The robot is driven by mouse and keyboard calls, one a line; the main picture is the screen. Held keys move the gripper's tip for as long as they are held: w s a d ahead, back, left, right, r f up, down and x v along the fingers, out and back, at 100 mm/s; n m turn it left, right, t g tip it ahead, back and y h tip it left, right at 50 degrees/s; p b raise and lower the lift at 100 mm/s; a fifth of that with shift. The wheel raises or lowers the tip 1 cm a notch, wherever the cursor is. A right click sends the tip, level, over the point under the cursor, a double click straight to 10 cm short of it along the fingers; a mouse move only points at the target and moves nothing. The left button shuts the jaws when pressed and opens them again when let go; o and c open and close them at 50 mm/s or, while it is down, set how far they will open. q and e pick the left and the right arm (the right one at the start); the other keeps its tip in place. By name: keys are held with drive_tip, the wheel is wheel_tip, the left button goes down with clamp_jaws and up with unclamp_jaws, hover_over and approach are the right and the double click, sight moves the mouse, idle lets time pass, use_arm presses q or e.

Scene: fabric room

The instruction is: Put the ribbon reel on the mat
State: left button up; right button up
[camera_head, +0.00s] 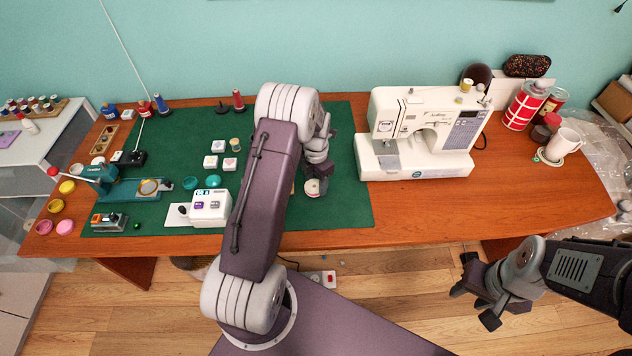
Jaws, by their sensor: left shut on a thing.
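The ribbon reel (312,188) is a small pale disc with a reddish centre, seen below my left gripper (317,178). The gripper is shut on it, though the fingers are partly hidden by my wrist. The reel shows over the right part of the dark green mat (340,213); I cannot tell whether it touches the mat. My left arm covers the middle of the mat. My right gripper (473,295) is open and empty, in front of the table's front edge and above the floor.
A white sewing machine (420,135) stands right of the mat. A white printer-like box (210,208), thread spools and small pots occupy the mat's left half. A mug (562,145) and red cans (524,105) stand at the far right. The table's right front (480,205) is clear.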

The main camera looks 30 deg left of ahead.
sight(316, 185)
use_arm(q)
drive_tip(key=o, duration=1.3)
drive_tip(key=shift+f, duration=0.1)
drive_tip(key=shift+r, duration=0.25)
wheel_tip(316, 185, up, 12)
drive_tip(key=s+d+m, duration=0.5)
drive_tip(key=s+m, duration=0.4)
drive_tip(key=m, duration=0.6)
drive_tip(key=s+d+m+t, duration=0.1)
drive_tip(key=s+d+m, duration=0.5)
drive_tip(key=s+m, duration=0.4)
drive_tip(key=m, duration=0.6)
drive_tip(key=shift+d+r+p, duration=0.15)
drive_tip(key=shift+r+p, duration=0.2)
drive_tip(key=shift+p, duration=0.05)
